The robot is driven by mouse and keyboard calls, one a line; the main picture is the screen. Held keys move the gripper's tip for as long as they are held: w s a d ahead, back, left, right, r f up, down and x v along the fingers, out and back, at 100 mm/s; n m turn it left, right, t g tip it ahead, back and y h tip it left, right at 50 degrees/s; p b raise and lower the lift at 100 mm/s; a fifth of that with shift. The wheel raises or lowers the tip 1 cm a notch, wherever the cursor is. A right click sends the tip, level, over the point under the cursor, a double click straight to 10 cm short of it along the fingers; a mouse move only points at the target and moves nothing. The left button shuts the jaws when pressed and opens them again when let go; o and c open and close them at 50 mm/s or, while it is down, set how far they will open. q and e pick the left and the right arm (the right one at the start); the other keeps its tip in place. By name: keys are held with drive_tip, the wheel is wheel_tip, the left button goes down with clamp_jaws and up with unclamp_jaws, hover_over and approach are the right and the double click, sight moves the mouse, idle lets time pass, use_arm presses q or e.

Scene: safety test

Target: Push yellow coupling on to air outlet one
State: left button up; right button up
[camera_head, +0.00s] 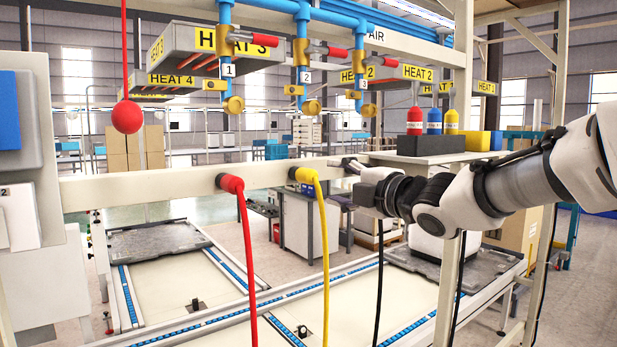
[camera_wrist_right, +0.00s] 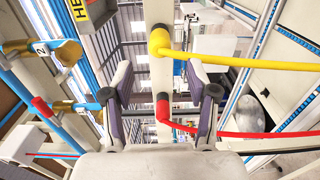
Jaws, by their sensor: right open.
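The yellow coupling (camera_head: 305,175) sits on the pale horizontal beam, its yellow hose hanging down. In the right wrist view the yellow coupling (camera_wrist_right: 160,42) is ahead of the fingertips, between their lines and not gripped. Air outlet one (camera_head: 233,104) is a brass fitting at the end of the blue pipe labelled 1, above and left of the yellow coupling. My right gripper (camera_head: 347,164) is open and empty, right of the yellow coupling by the beam; its spread fingers show in the wrist view (camera_wrist_right: 160,82). My left gripper is not in view.
A red coupling (camera_head: 230,183) with a red hose sits on the beam left of the yellow one. Outlet two (camera_head: 312,106) and outlet three (camera_head: 369,109) hang to the right of outlet one. A red ball (camera_head: 127,117) hangs at left. Colored bottles (camera_head: 433,121) stand at right.

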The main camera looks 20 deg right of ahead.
sight(315, 178)
drive_tip(key=p+x, duration=0.2)
drive_tip(key=x, duration=0.6)
drive_tip(key=shift+w+a, duration=0.15)
drive_tip(key=shift+w+a+f, duration=0.1)
drive_tip(key=shift+w+a, duration=0.05)
drive_tip(key=shift+w, duration=0.1)
idle(0.8)
drive_tip(key=shift+c, duration=0.3)
clamp_jaws()
drive_tip(key=shift+s, duration=0.1)
